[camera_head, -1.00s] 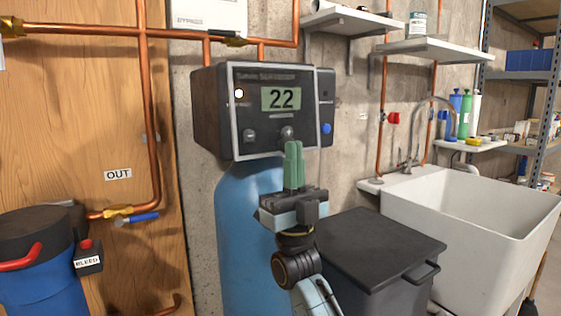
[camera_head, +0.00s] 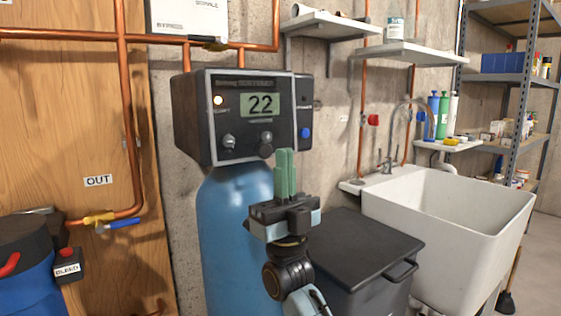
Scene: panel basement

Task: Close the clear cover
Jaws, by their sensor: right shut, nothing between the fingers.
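The clear cover (camera_head: 235,158) is a see-through pane with a thin pale frame on the front of the dark control head (camera_head: 188,120). The display reading 22 (camera_head: 260,104) and the knobs show through it. Its frame appears to lie close to the face; I cannot tell whether a gap is left. My right gripper (camera_head: 285,155) has green fingers pointing up, pressed together and empty. Its tips are near the cover's lower right corner in the picture; whether they touch it I cannot tell. My left gripper is out of view.
The blue tank (camera_head: 232,235) stands under the control head. A dark lidded bin (camera_head: 360,245) is right of my arm, with a white sink (camera_head: 440,215) beyond it. Copper pipes (camera_head: 129,150) run on the left, and shelves (camera_head: 420,52) hang above the sink.

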